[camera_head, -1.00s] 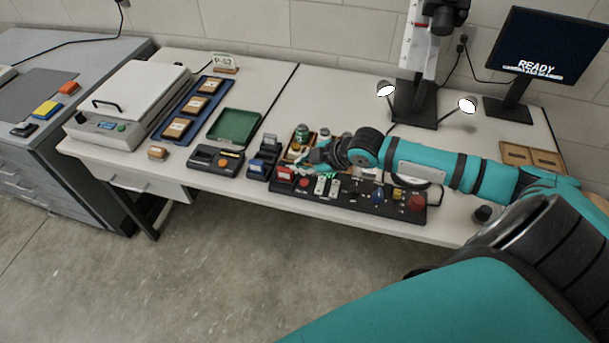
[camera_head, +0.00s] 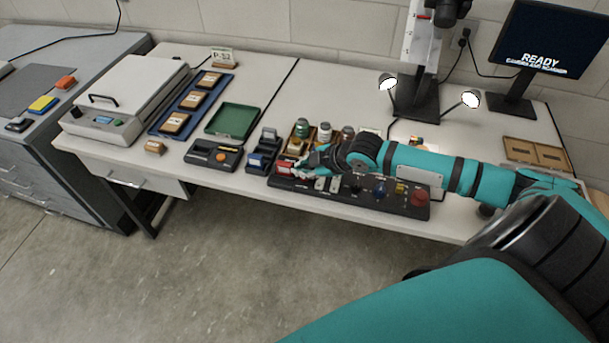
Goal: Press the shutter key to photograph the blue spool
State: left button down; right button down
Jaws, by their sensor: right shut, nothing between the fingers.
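The black control panel (camera_head: 343,200) lies along the table's front edge, with a red key (camera_head: 285,168) at its left end, pale keys, a blue control (camera_head: 380,187) and a large red button (camera_head: 419,196). I cannot tell which one is the shutter key. My right gripper (camera_head: 297,173) is shut and empty over the panel's left part, close to the red key; contact cannot be told. My right arm hides part of the panel and the area behind it. I cannot make out the blue spool. My left gripper is out of view.
The camera stand (camera_head: 414,100) with two small lamps stands at the back, beside a monitor (camera_head: 548,42) reading "READY". Several jars sit in a wooden tray behind my gripper. A green tray (camera_head: 233,121) and a blue tray (camera_head: 164,134) lie left.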

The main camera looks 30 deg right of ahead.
jog(key=shift+f, duration=0.2)
dwell(0.6)
jog(key=shift+f, duration=0.25)
jog(key=shift+f, duration=0.45)
dwell(0.7)
jog(key=shift+r+p, duration=0.8)
jog(key=shift+r, duration=0.1)
jog(key=shift+r, duration=0.1)
notch_tip(320, 180, up, 5)
jog(key=p, duration=0.5)
